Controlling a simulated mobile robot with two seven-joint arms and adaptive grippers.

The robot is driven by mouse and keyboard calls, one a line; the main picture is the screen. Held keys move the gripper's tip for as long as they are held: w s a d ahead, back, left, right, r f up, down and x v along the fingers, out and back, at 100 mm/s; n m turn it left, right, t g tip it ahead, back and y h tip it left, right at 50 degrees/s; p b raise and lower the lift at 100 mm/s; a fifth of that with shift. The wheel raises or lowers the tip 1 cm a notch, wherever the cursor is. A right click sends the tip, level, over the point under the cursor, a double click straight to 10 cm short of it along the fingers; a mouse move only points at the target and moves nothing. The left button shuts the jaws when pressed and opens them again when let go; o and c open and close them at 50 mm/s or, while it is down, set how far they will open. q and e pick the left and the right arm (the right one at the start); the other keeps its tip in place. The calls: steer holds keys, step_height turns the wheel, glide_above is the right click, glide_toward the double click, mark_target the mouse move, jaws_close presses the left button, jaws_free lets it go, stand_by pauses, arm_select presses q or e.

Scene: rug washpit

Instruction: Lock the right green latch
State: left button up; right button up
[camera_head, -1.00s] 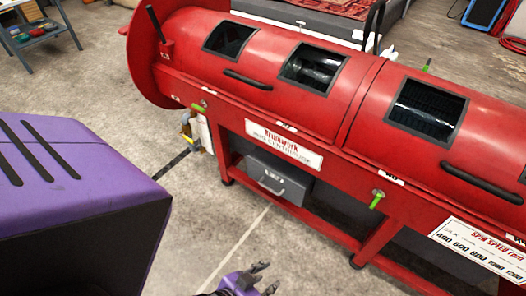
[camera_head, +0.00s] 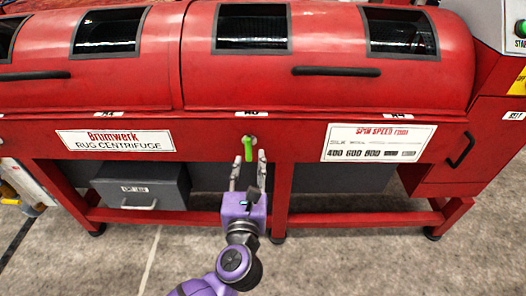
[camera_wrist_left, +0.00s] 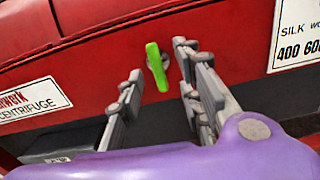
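My left gripper (camera_head: 248,172) is open, just in front of and a little below the latch. In the left wrist view the latch (camera_wrist_left: 158,68) shows between the two spread finger tips, slightly tilted. No finger visibly grips it; whether one touches it I cannot tell. My right gripper is not in view.
A grey drawer box (camera_head: 142,190) sits below the frame at left. Lid handles (camera_head: 336,71) stick out above the rail. A spin speed sign (camera_head: 378,143) is right of the latch. The concrete floor in front (camera_head: 370,262) is clear.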

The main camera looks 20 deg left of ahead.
mark_target(248, 148)
arm_select(q)
steer(key=shift+n, duration=0.4)
steer(key=x, duration=0.5)
steer(key=b+x, duration=0.1)
steer(key=x, duration=0.2)
steer(key=shift+s+a+f, duration=0.1)
steer(key=shift+a, duration=0.3)
steer(key=shift+c, duration=0.5)
jaws_close()
